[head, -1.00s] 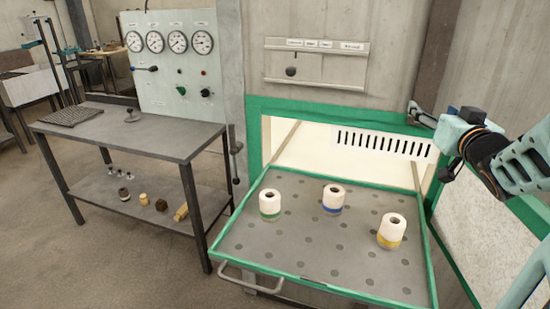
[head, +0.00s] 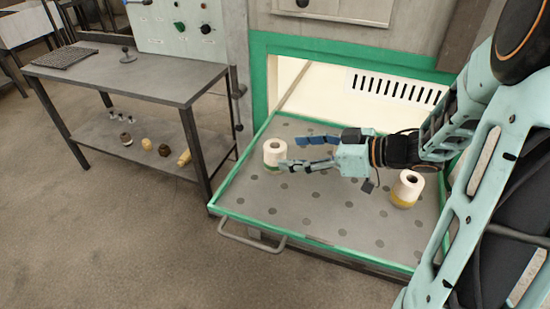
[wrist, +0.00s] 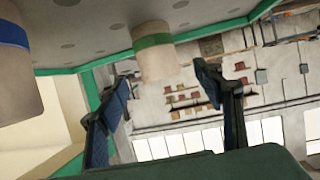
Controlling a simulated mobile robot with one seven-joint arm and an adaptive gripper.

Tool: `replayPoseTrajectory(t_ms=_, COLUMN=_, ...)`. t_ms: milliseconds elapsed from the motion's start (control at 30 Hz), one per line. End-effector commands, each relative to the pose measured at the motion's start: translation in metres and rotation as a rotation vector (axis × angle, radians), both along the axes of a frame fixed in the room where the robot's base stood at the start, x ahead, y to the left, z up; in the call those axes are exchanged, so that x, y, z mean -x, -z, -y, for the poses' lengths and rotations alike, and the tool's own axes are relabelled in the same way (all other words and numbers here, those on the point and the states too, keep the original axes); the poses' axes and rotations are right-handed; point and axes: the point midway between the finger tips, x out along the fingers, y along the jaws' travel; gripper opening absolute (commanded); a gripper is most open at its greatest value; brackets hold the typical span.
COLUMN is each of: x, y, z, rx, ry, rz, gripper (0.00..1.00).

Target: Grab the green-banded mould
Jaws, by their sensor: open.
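The green-banded mould (head: 272,153) is a white cylinder with a dark top hole, upright on the left part of the tray. My gripper (head: 289,152) is open and empty, pointing left just right of this mould, its lower fingertip close to the mould's side. In the wrist view the mould (wrist: 157,63) appears upside down with its green band, ahead of and between the spread fingertips (wrist: 162,78). I cannot tell whether a finger touches it. The blue-banded mould (wrist: 20,75) shows at the wrist view's left edge; in the head view my gripper hides it.
The yellow-banded mould (head: 406,190) stands on the right of the tray, below my forearm. The grey tray has a green rim (head: 330,254) and a front handle (head: 250,240). A slotted white panel (head: 395,87) is behind. A metal table (head: 130,72) stands to the left.

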Motion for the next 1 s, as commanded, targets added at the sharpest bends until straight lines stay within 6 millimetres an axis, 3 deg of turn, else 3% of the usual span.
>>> replayPoseTrajectory(t_ms=267, x=-0.008, y=0.009, z=-0.016, rx=0.0, ry=0.001, rz=0.0, gripper=0.61)
replayPoseTrajectory(t_ms=567, x=-0.026, y=0.024, z=-0.051, rx=0.0, ry=0.001, rz=0.0, gripper=0.61)
replayPoseTrajectory(t_ms=800, x=-0.028, y=0.024, z=-0.053, rx=0.001, ry=0.003, rz=0.0, gripper=0.61)
replayPoseTrajectory(t_ms=1000, x=-0.028, y=0.024, z=-0.053, rx=0.001, ry=0.003, rz=0.0, gripper=0.4)
